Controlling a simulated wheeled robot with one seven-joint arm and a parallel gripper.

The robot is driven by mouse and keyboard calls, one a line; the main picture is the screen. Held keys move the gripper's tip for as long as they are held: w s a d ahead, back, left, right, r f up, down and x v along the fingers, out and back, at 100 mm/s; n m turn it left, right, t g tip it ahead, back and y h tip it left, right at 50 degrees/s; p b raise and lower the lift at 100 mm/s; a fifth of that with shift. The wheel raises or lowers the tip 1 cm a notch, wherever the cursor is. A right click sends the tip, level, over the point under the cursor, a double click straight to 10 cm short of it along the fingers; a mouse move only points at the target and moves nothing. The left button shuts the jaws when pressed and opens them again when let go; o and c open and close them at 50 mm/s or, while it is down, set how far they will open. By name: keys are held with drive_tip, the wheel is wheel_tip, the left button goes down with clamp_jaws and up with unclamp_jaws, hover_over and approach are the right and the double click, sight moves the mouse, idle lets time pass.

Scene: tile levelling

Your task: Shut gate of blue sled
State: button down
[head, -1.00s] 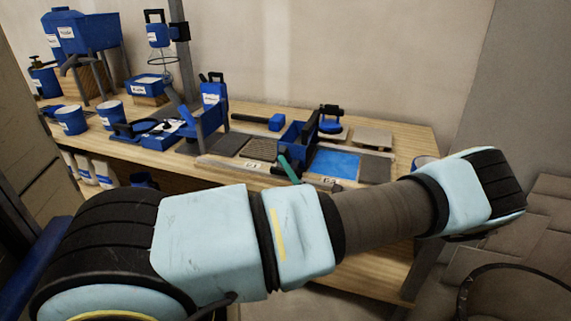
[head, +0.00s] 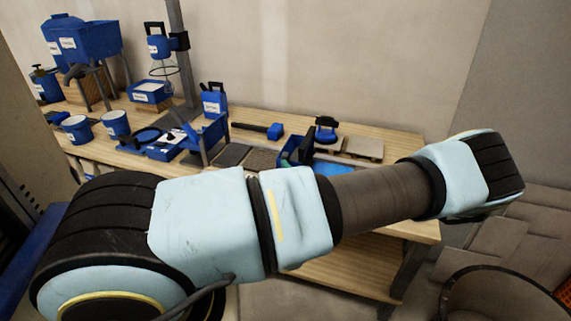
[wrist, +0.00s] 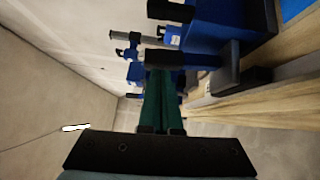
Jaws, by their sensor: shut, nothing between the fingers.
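The blue sled (head: 297,146) stands on the tile lane of the bench, left of a blue surface, with a dark upright part on its right side. My arm covers its lower front in the head view. In the wrist view, what seems to be the sled (wrist: 215,28) fills the top right as a large blue body with dark parts. I cannot tell the gate's position. My gripper (wrist: 168,72) is shut and empty, its green fingers together and pointing toward dark and blue parts near the sled. In the head view its fingers show only as a small green bit beside the sled.
A blue tool with a black handle (head: 258,130) lies behind the lane. A blue stand with a black handle (head: 326,130) and a pale tile (head: 364,148) are at the back right. Blue buckets (head: 77,129), a blue jug (head: 213,100) and a hopper (head: 88,42) crowd the left.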

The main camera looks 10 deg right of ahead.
drive_tip(key=shift+w+d+r+p, duration=0.2)
drive_tip(key=shift+w+p, duration=0.1)
drive_tip(key=shift+w, duration=0.15)
idle(0.4)
